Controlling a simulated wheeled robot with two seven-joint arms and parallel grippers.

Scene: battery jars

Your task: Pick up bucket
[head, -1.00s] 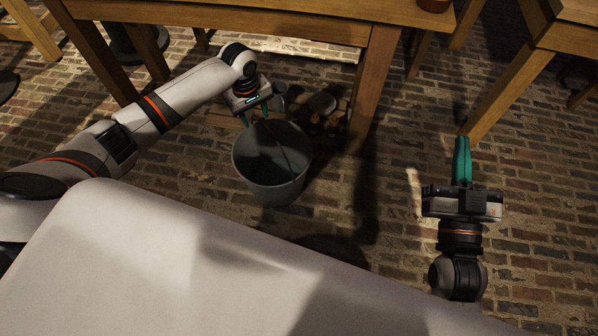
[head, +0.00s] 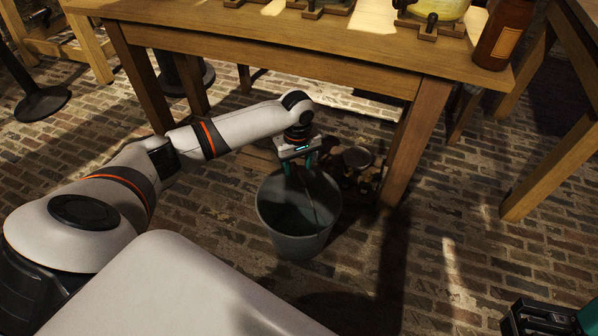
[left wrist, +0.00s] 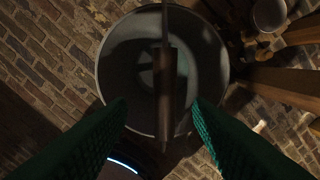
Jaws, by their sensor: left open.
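A grey metal bucket (head: 290,243) stands upright on the brick floor, in front of the wooden table. Its thin handle with a cylindrical grip (left wrist: 165,75) runs across the opening in the left wrist view. The bucket's rim (left wrist: 103,75) nearly fills the middle of that view. My left gripper (head: 301,170) points down over the bucket's far rim. Its two green fingers (left wrist: 160,108) are spread, one on each side of the handle, with nothing held. My right gripper (head: 585,316) shows only partly at the bottom right corner, with its fingertips cut off.
The wooden table (head: 330,72) stands behind the bucket, its leg (head: 415,140) to the right. Dark items (head: 358,160) sit on the floor behind the bucket. A brown bottle (head: 503,35) stands on the table. The bricks in front and right of the bucket are clear.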

